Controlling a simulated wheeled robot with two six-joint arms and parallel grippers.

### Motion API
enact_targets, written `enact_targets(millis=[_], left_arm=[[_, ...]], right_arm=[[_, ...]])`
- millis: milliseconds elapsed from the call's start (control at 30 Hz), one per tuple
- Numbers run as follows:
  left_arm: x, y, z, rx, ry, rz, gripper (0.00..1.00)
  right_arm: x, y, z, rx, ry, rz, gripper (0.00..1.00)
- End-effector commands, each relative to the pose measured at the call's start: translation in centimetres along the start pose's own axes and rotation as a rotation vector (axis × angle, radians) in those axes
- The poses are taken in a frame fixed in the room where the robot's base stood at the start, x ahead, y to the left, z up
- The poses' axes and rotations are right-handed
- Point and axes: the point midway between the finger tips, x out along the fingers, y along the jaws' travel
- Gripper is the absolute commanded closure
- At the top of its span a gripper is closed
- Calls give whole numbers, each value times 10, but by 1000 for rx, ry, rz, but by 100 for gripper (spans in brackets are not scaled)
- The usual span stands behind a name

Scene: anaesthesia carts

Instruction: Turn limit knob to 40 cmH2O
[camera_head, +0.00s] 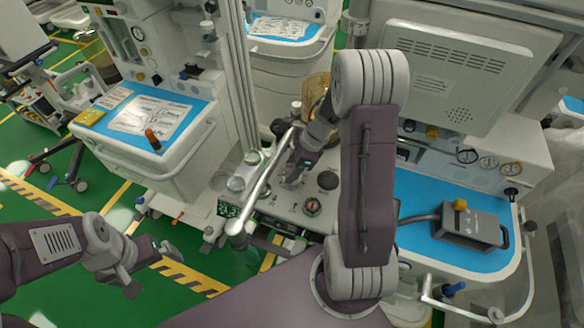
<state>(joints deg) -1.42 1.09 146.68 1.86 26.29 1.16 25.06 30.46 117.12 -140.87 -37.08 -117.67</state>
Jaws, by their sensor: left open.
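The limit knob cannot be told for certain at this size. A black round knob (327,180) and a small dial with red and green on it (312,207) sit on the grey panel (285,205) of the middle cart. No scale or 40 cmH2O mark is readable. My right gripper (292,178) points down over this panel, left of the black knob. Its fingers are small and partly blend with the panel, so their opening is unclear. My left gripper (153,270) is open and empty over the green floor at lower left, well away from the panel.
A silver rail (268,178) runs along the panel's left side. A grey box with a yellow knob (470,228) stands on the right blue worktop (415,195). A left cart (185,145) carries papers and an orange-capped item. Green floor (75,285) is open at lower left.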

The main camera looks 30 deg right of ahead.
Motion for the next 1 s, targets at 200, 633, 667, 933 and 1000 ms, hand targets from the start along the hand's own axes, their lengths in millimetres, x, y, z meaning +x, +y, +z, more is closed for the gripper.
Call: enact_targets(millis=[200, 633, 667, 933, 1000], left_arm=[[0, 0, 0, 0, 0, 0, 0], [-1, 0, 0, 0, 0, 0, 0], [-1, 0, 0, 0, 0, 0, 0], [-1, 0, 0, 0, 0, 0, 0], [-1, 0, 0, 0, 0, 0, 0]], right_arm=[[0, 0, 0, 1, 0, 0, 100], [0, 1, 1, 145, -1, -58, 99], [0, 0, 1, 167, -1, -68, 99], [0, 0, 1, 363, -2, -149, 99], [0, 1, 1, 409, -2, -168, 99]])
